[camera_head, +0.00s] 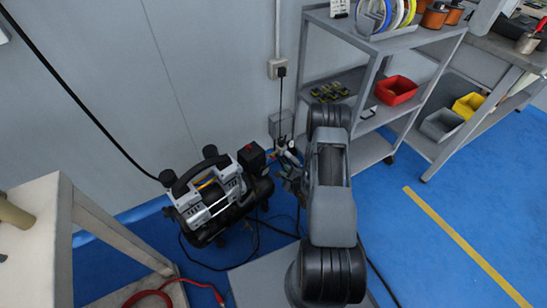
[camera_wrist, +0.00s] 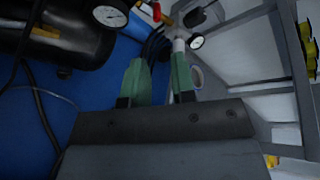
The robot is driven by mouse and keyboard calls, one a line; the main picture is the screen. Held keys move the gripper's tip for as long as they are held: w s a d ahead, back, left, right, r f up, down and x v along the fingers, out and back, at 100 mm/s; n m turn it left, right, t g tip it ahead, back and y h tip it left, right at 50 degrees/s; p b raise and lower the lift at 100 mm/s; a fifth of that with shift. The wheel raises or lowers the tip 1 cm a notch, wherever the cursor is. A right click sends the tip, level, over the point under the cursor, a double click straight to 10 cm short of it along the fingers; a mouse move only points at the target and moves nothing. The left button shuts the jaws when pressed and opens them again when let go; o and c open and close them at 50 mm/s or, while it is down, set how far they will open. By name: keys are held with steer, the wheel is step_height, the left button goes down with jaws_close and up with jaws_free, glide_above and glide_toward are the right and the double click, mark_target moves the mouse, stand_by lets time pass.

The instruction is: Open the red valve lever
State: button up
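A small red part, which looks like the valve lever (camera_wrist: 156,12), shows at the top of the wrist view, beyond my fingertips and apart from them. In the head view a small red spot shows among the fittings (camera_head: 284,150) at the right end of the compressor. My gripper (camera_wrist: 159,62) has two green fingers spread apart, with nothing held between them. Dark hoses show behind the gap. A pale fitting lies just beyond the right fingertip; I cannot tell if they touch. In the head view my arm hides much of the gripper.
The black compressor (camera_head: 208,192) stands on the blue floor by the wall. Two gauges, left (camera_wrist: 110,16) and right (camera_wrist: 196,41), flank the fittings. A grey shelf (camera_head: 372,150) stands close on the right. A table (camera_head: 40,225) is at the left. Cables lie on the floor.

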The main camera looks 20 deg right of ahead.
mark_target(274, 158)
steer(key=shift+m+t, duration=0.4)
steer(key=shift+m, duration=0.4)
steer(key=shift+a+f+b+x, duration=0.15)
steer(key=shift+b+x, duration=0.6)
steer(key=shift+x, duration=1.4)
steer(key=shift+f+b+x, duration=0.25)
steer(key=shift+b+x, duration=0.45)
steer(key=shift+x, duration=1.45)
steer(key=shift+a+f+b+x, duration=0.15)
steer(key=shift+b+x, duration=0.6)
steer(key=shift+x, duration=1.35)
steer(key=shift+s, duration=0.2)
steer(key=shift+d, duration=0.1)
jaws_close()
